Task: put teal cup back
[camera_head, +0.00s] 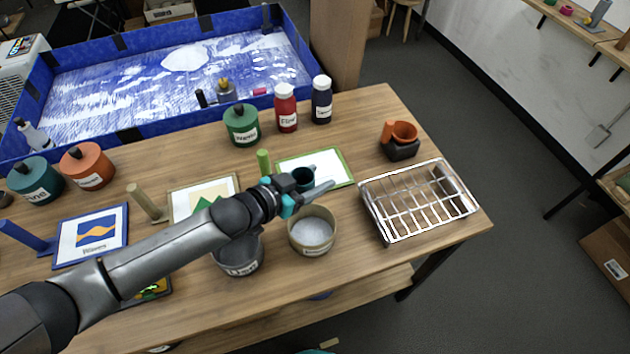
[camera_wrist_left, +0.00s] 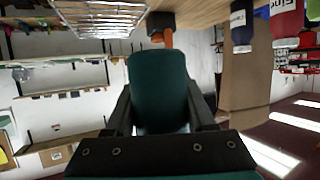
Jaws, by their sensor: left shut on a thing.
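The teal cup (camera_head: 303,176) is between the fingers of my left gripper (camera_head: 315,183), above the table near a framed picture with a green border. It fills the middle of the left wrist view (camera_wrist_left: 158,88), clasped from both sides by the dark fingers. In the head view the fingers partly hide the cup.
A wire rack (camera_head: 364,193) stands at the right table end. A bowl of pale grains (camera_head: 297,241) is just below my gripper. Red (camera_head: 286,105) and navy (camera_head: 321,101) bottles stand behind.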

